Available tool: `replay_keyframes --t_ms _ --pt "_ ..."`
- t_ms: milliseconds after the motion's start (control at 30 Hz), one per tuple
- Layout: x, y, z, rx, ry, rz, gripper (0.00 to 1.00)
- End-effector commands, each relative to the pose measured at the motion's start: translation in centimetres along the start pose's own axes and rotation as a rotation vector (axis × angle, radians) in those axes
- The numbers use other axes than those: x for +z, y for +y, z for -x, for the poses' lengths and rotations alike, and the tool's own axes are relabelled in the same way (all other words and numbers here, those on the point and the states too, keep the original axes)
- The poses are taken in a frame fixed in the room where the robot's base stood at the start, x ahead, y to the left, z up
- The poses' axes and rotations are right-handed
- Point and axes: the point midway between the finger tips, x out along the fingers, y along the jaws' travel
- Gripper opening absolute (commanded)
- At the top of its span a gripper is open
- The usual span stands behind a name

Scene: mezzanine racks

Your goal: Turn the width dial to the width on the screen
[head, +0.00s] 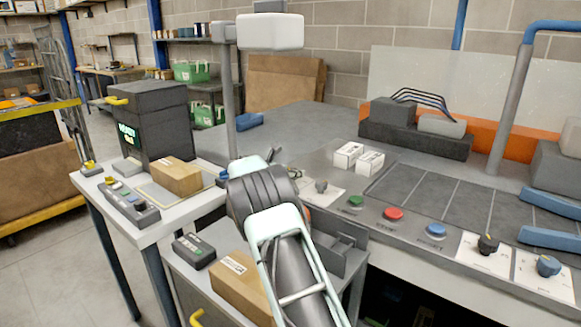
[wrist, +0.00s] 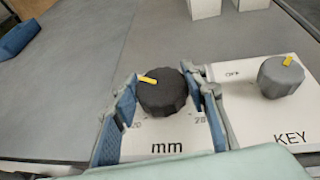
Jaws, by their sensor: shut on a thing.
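The width dial (wrist: 162,95) is a dark round knob above the printed letters "mm", with a yellow pointer mark toward its upper left. A "20" is printed at its lower left and a "28" at its lower right; other scale marks are hidden. My gripper (wrist: 160,84) is shut on the dial, one blue-grey finger on each side. In the head view my arm hides the dial and most of the gripper. A dark machine (head: 155,120) at the left has a small screen (head: 127,134) with green text, too small to read surely.
A grey KEY knob (wrist: 281,77) marked OFF sits close to the right of the gripper. Green (head: 355,201), red (head: 393,214) and blue (head: 435,231) buttons line the bench front. Two white boxes (head: 348,154) stand behind. A brown carton (head: 175,176) lies on the left table.

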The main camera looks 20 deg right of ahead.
Motion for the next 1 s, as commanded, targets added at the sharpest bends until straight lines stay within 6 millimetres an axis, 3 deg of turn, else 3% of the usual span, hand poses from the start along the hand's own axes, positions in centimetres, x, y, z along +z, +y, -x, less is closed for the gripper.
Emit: replay_keyframes --t_ms 467,500,633,1000 --pt "0.11 0.05 0.04 -0.006 -0.002 -0.004 0.16" --pt "0.11 0.05 0.04 -0.006 -0.002 -0.004 0.43" --pt "0.07 0.04 0.04 -0.006 -0.002 -0.004 0.57" --pt "0.01 0.06 0.43 -0.006 0.0 -0.003 0.58"
